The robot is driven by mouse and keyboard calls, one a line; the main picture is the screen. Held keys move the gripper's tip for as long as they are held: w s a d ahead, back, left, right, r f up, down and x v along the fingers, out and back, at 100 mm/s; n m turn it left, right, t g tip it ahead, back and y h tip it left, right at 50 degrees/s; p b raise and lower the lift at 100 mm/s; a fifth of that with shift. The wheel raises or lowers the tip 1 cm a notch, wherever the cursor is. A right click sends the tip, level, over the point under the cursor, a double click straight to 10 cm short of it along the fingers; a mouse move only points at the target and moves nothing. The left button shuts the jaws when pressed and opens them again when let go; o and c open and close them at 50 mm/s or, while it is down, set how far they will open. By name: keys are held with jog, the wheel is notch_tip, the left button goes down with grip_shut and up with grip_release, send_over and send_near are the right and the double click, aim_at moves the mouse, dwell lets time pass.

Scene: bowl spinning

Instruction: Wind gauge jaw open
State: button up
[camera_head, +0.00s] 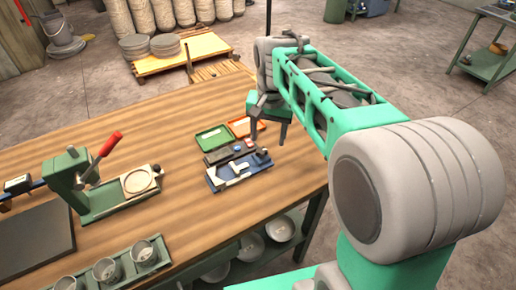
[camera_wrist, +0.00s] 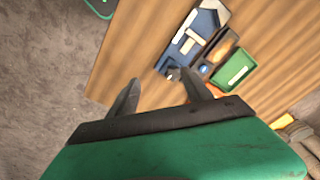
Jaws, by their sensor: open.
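The gauge (camera_head: 238,170) appears to be the pale, jawed piece on a blue base near the table's right part. The blue base with its pale bars (camera_wrist: 190,40) also shows at the top of the wrist view. Its jaw gap is too small to judge. My gripper (camera_head: 268,141) hangs above the table's right edge, with its fingers spread and nothing between them.
A dark tray (camera_head: 222,155) with small parts lies behind the gauge. A green tray (camera_head: 213,138) and an orange tray (camera_head: 247,126) lie farther back. A green lever press (camera_head: 78,185) with a red handle stands at left. Bare wooden tabletop (camera_head: 170,195) lies between the press and the gauge.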

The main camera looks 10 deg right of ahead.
jog(key=m+g, duration=0.1)
jog(key=m, duration=0.1)
send_over(261, 150)
notch_tip(261, 150, down, 4)
jog(key=shift+r+b, duration=0.15)
jog(key=shift+b, duration=0.15)
notch_tip(261, 150, down, 7)
jog(key=shift+f+p, duration=0.2)
jog(key=shift+p, duration=0.3)
grip_shut()
